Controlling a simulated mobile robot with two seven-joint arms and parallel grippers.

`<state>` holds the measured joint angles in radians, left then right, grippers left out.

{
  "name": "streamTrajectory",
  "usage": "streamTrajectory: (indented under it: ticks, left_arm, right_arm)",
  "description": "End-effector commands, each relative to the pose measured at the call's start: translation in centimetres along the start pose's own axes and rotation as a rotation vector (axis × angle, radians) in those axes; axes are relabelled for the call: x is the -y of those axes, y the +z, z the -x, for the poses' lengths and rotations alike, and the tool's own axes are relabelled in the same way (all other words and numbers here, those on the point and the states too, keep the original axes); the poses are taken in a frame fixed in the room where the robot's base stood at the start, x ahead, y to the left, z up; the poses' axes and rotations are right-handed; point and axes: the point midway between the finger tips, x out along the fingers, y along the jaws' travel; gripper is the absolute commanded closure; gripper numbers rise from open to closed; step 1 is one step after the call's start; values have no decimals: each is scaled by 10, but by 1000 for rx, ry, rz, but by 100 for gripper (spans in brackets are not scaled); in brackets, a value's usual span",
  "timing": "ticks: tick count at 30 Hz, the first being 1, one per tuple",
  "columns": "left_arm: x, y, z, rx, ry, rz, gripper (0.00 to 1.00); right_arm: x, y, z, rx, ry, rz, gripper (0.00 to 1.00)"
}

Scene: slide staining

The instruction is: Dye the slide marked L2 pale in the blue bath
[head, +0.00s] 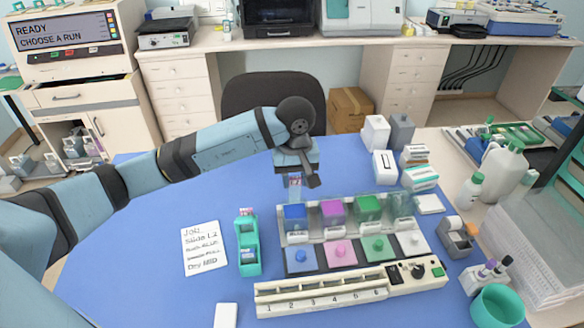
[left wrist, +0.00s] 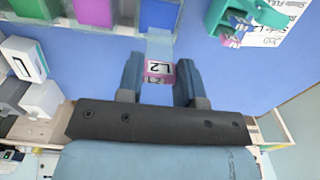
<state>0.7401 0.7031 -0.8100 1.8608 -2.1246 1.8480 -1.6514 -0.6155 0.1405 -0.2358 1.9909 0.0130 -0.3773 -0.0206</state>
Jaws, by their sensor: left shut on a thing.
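My left gripper (head: 296,180) is shut on the slide marked L2 (head: 294,188), with its fingers on the pink label end. In the left wrist view the L2 label (left wrist: 158,70) sits between the fingertips (left wrist: 159,78). The clear glass end points toward the blue bath (head: 295,213), which also shows in the left wrist view (left wrist: 158,14). The slide is at the bath's back side; I cannot tell how its lower end stands to the rim. A job note (head: 203,247) lies on the mat. My right gripper is not in view.
Purple (head: 332,210) and green (head: 368,206) baths stand right of the blue one. A teal slide holder (head: 248,245) stands left of the baths. A numbered cream strip (head: 345,288) lies in front. Boxes and bottles crowd the right; the mat's left is mostly clear.

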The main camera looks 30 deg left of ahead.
Motion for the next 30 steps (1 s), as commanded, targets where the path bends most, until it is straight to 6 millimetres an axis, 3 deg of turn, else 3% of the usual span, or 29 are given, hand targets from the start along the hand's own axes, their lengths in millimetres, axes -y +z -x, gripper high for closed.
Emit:
streamTrajectory:
  ticks: [11,23,30]
  left_arm:
    - [-1,1,-9,1,-1,-8,90]
    - [-1,1,-36,2,-2,-7,90]
    - [-1,0,-58,-1,-1,-7,90]
  right_arm:
    - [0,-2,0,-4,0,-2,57]
    - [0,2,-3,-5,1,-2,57]
    - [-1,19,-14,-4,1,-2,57]
